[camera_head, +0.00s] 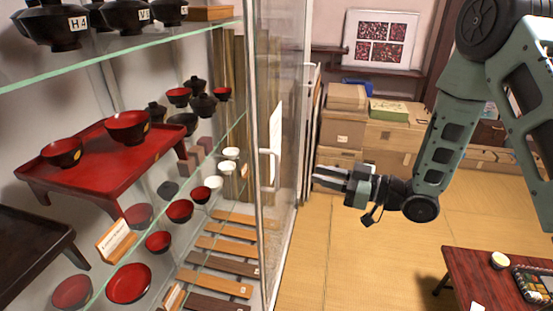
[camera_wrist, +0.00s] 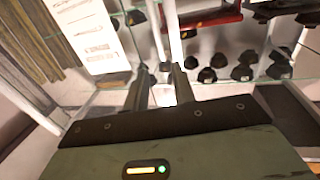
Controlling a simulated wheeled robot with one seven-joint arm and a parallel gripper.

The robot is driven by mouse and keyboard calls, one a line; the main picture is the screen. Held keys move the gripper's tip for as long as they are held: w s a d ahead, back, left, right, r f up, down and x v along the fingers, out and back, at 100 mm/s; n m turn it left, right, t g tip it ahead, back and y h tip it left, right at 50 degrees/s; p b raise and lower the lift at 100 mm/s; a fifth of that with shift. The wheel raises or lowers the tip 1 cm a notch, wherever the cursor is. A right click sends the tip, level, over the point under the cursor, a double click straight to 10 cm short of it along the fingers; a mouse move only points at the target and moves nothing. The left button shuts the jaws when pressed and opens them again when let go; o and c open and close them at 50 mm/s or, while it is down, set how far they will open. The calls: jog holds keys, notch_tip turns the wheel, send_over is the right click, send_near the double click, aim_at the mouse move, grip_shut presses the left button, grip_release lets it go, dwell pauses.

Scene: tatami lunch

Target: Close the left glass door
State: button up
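The glass door (camera_head: 290,95) stands open at the right of the display cabinet, with a pale metal frame and clear glass.
Glass shelves (camera_head: 120,50) hold black and red bowls and a red tray table (camera_head: 95,160). Cardboard boxes (camera_head: 345,130) are stacked at the back wall. A low red table (camera_head: 475,275) with a cup stands at lower right. The tatami floor (camera_head: 370,270) between is clear.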

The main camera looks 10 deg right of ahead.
jog(key=p, duration=0.4)
send_over(276, 186)
jog(key=shift+w+d, duration=0.1)
jog(key=shift+w, duration=0.2)
grip_shut()
